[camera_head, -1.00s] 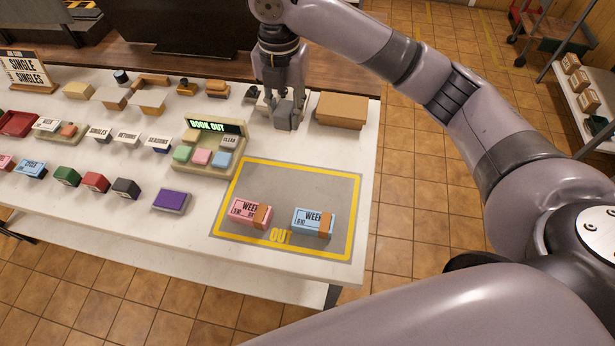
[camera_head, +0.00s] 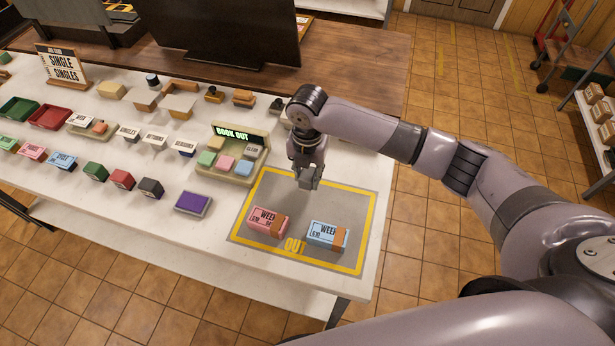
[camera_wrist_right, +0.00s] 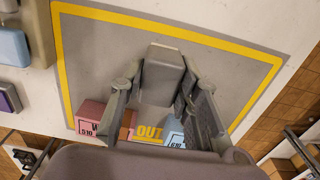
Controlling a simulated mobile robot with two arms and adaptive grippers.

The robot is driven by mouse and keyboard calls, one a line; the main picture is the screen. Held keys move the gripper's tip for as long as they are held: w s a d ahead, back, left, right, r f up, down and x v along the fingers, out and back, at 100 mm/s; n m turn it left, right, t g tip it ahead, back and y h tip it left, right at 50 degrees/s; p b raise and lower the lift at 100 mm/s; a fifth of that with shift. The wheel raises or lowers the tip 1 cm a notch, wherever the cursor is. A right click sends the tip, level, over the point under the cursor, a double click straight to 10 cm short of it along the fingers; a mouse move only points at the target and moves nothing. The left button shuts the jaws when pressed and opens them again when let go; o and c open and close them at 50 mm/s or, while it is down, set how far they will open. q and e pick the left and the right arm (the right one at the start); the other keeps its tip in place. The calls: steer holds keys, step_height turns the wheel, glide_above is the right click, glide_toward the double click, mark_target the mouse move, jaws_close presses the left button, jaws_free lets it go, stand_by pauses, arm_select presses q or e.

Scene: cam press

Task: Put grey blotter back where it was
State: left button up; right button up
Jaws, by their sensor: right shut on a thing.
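My right gripper (camera_head: 308,182) is shut on a grey block, the grey blotter (camera_wrist_right: 163,72), above the back part of the grey mat with yellow border. In the right wrist view, the blotter sits between the two fingers (camera_wrist_right: 160,95), with a pale strip along its far end. The mat (camera_head: 345,205) has "OUT" printed at its front. A pink "WEEK" box (camera_head: 262,217) and a blue "WEEK" box (camera_head: 322,233), each with a brown band, stand on the mat in front of the gripper. My left gripper is out of view.
A "BOOK OUT" button console (camera_head: 240,165) stands left of the mat. A purple pad (camera_head: 192,202) and several coloured blocks and trays line the white table's left side. A dark screen (camera_head: 225,35) stands at the back. My right forearm hides part of the table's right side.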

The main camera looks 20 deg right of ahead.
mark_target(308, 173)
step_height(308, 173, down, 2)
steer(key=shift+f, duration=0.1)
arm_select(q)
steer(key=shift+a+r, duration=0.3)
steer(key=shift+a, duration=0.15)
arm_select(e)
steer(key=shift+f, duration=0.15)
steer(key=o, duration=0.9)
steer(key=shift+f, duration=0.1)
arm_select(q)
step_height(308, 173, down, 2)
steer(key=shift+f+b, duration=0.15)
steer(key=shift+b, duration=0.85)
arm_select(e)
step_height(308, 173, up, 12)
steer(key=shift+r, duration=0.15)
